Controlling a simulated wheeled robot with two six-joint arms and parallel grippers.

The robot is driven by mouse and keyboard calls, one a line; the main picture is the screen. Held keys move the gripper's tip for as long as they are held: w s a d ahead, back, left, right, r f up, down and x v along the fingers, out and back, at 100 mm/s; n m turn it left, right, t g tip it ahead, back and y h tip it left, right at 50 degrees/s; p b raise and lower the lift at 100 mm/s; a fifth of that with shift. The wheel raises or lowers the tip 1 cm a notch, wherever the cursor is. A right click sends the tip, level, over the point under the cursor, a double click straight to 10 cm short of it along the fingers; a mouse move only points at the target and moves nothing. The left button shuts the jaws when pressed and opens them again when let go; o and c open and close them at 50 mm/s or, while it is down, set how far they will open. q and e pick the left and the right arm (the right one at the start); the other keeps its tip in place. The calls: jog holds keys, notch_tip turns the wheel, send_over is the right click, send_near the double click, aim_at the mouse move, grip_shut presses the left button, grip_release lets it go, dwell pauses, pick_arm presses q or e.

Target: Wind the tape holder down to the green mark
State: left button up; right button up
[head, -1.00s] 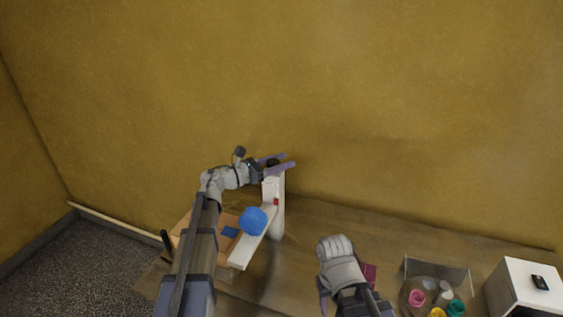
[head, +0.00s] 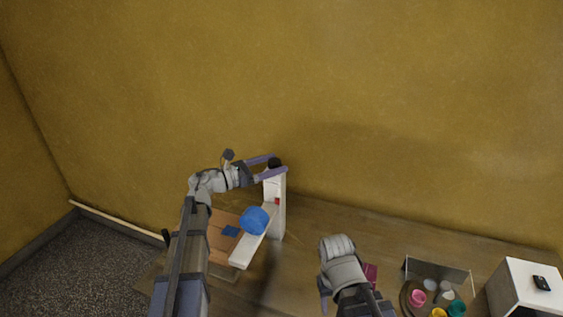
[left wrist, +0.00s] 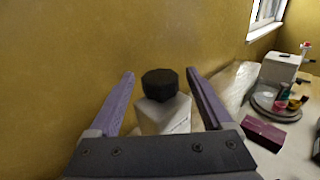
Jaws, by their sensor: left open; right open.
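The white post (head: 277,212) stands upright on the wooden table, with a black knob (head: 275,163) on top. A white arm (head: 250,245) sticks out from the post and carries a blue roll (head: 254,220). A red mark (head: 277,201) shows on the post; I see no green mark. My left gripper (head: 272,166) is open, its purple fingers on either side of the knob. In the left wrist view the knob (left wrist: 160,84) sits between the spread fingers, apart from both. My right gripper (head: 324,298) is low in the head view, away from the post, partly hidden by its own wrist.
A wooden board with a blue patch (head: 231,231) lies beside the post. A dark red box (head: 370,272), a round tray with several coloured cups (head: 417,298) and a white box (head: 522,288) stand to the right. The wall is close behind the post.

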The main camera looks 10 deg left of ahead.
pick_arm(q)
jog(key=shift+v, duration=2.1)
